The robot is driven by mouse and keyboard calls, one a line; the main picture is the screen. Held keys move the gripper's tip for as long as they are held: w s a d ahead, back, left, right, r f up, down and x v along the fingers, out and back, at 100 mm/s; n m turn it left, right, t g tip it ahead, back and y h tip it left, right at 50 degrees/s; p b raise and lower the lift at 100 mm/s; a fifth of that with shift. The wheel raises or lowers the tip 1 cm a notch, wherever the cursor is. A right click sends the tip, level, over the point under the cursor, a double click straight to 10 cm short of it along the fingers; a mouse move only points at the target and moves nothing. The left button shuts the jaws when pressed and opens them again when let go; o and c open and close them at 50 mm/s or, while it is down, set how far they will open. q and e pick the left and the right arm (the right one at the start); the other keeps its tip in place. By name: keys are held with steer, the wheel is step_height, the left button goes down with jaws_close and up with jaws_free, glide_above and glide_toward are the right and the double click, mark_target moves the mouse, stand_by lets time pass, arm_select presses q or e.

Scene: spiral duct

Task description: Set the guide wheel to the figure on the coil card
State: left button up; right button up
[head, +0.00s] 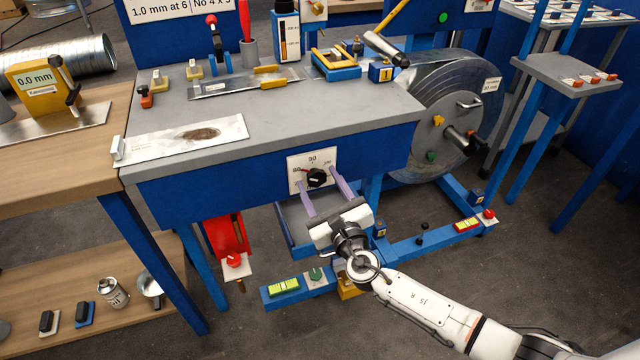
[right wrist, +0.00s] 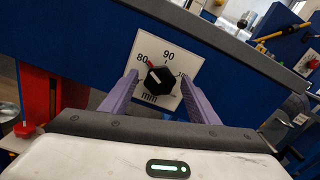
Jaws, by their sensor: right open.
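The guide wheel is a black knob (head: 316,177) on a white dial plate (head: 297,163) on the blue front of the bench. In the right wrist view the knob (right wrist: 160,80) sits among the figures 80, 90 and a partly hidden one, with "mm" below. A red mark shows at the knob's upper left, between 80 and 90. My right gripper (head: 320,190) is open, its purple fingers on either side of the knob; I cannot tell whether they touch it. A small white card (head: 491,85) is on the metal coil (head: 410,88); its print is too small to read surely.
The grey benchtop (head: 330,110) above the dial holds a metal strip (head: 185,137) and several tools. A red part (head: 228,245) hangs to the left of the dial. A blue floor frame (head: 400,248) lies below. A wooden table (head: 60,150) stands at left.

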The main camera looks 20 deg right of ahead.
steer(key=shift+s, duration=0.15)
steer(key=shift+s, duration=0.35)
steer(key=s, duration=0.9)
steer(key=shift+s+d+p, duration=0.15)
steer(key=shift+p, duration=0.3)
